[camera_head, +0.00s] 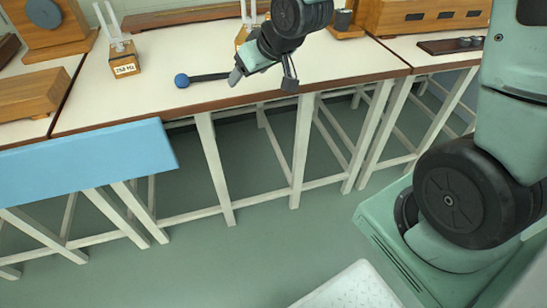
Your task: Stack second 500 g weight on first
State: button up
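Small dark cylinders (465,42) stand on a dark strip on the right bench; they may be the 500 g weights, but they are too small to read. A dark grey cylinder (343,19) on a wooden base stands at the back of the middle bench; I cannot tell whether it is a weight. My gripper (263,80) is over the front part of the middle bench. Its two fingers are spread wide with nothing visible between them. It is well to the left of the dark cylinders.
A blue-headed mallet (181,80) lies left of my gripper, its handle reaching towards the left finger. A tuning fork on a labelled wooden box (124,66) stands further left. A wooden instrument (430,14) is at the back right. A blue panel (85,160) hangs at the left front.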

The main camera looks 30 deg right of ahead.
jog(key=s+a+n+g, duration=0.2)
jog(key=s+a+g, duration=0.2)
jog(key=s, duration=1)
jog(key=s+a+n+g+h, duration=0.1)
jog(key=s+a+n+g, duration=0.2)
jog(key=s, duration=1.1)
jog(key=a, duration=0.3)
jog(key=shift+a+r+g, duration=0.15)
jog(key=shift+r+g, duration=0.25)
